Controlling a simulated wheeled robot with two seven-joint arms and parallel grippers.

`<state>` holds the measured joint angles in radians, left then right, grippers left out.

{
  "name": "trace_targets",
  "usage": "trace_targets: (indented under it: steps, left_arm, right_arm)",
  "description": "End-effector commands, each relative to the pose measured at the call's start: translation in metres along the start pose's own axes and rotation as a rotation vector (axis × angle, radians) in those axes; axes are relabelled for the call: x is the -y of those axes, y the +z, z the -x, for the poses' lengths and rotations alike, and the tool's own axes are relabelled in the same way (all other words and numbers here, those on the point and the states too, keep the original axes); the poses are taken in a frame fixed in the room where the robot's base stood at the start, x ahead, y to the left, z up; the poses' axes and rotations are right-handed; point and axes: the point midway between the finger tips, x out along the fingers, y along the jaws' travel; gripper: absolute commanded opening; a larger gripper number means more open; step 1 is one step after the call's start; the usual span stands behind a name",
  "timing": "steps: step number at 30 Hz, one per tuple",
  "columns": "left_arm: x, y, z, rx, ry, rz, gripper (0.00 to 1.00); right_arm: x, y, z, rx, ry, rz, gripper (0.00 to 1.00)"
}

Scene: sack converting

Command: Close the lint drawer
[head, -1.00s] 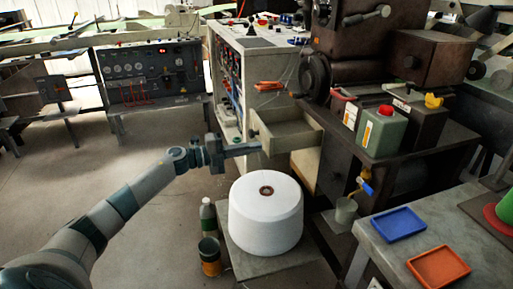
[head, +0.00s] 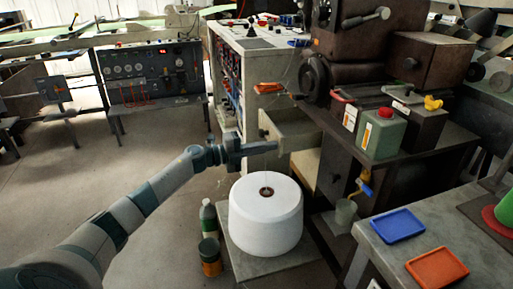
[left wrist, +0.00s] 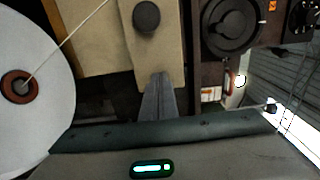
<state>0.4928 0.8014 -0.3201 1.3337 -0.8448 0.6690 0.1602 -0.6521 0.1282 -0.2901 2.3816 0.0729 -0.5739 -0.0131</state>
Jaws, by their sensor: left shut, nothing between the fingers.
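The lint drawer (head: 297,141) is a beige open-topped box, partly pulled out of the dark machine in the middle of the head view. Its front panel with a round dark knob shows in the left wrist view (left wrist: 179,35). My left gripper (head: 274,147) is shut and empty, its fingertips at the drawer's front below the knob. In the left wrist view the shut fingers (left wrist: 161,76) reach the panel's lower part and seem to touch it. My right gripper is out of view.
A control cabinet (head: 235,75) stands behind.

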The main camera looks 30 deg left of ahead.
Motion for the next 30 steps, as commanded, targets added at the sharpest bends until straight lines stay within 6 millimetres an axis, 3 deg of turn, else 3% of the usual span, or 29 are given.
trace_targets:
  steps: [8,15,21,30]
  left_arm:
    - [0.003,-0.001,-0.074,-0.002,-0.004,0.001,0.0]
    - [0.0,0.0,-0.128,0.0,-0.003,0.0,0.0]
    - [0.001,0.0,-0.147,0.001,-0.002,0.001,0.0]
    - [0.002,0.0,-0.149,0.002,-0.004,0.0,0.0]
  right_arm:
    - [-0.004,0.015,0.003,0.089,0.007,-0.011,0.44]
    - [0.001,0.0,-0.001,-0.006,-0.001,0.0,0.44]
    - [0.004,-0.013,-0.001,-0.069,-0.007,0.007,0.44]
    - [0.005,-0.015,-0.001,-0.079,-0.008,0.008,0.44]
